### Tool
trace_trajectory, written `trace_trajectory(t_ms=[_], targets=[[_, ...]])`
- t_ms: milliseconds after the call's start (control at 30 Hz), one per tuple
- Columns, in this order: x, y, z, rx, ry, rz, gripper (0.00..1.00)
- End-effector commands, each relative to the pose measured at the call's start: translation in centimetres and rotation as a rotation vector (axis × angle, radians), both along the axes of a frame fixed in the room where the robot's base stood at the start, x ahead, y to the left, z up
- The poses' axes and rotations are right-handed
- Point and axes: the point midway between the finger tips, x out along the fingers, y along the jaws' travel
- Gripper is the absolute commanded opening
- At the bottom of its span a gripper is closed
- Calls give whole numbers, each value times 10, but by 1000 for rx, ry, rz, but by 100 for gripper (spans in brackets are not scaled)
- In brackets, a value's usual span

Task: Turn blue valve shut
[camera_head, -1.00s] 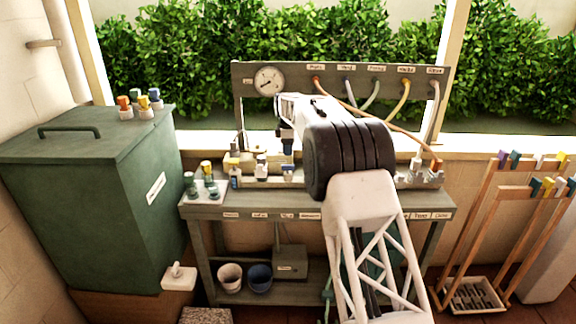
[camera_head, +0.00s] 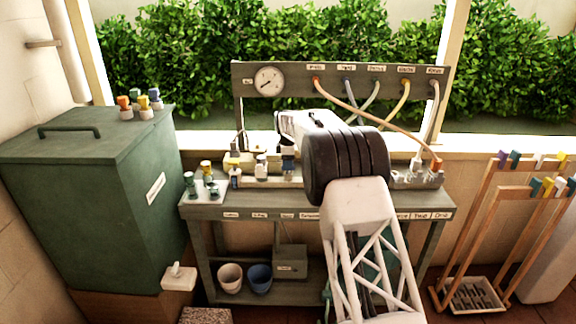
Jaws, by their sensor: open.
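A row of small valve fittings stands on the bench. Another fitting (camera_head: 288,172), which looked blue-topped a second ago, is directly under my gripper (camera_head: 288,152). My gripper points down over it with its jaws open. The fingers and the top of this fitting overlap, so I cannot tell whether they touch or how the handle is turned. My arm's large black joint hides the middle right of the bench.
A backboard carries a gauge (camera_head: 269,81) and several labelled hoses; an orange hose (camera_head: 385,126) droops to the bench's right end. A small tray (camera_head: 207,194) with bottle-like pieces sits at the left. A green bin (camera_head: 95,200) stands left, wooden racks (camera_head: 490,230) right.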

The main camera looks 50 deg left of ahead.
Motion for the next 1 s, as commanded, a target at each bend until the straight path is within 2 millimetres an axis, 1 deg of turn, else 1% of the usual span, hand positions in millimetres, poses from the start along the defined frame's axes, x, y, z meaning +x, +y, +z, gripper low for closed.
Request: trace_trajectory(t_ms=[167, 467, 733, 767, 1000], targets=[[0, 0, -8, 1, -1, 0, 44], [0, 0, -9, 1, -1, 0, 44], [0, 0, -9, 1, -1, 0, 2], [0, 0, -8, 1, -1, 0, 0], [0, 0, -9, 1, -1, -9, 0]])
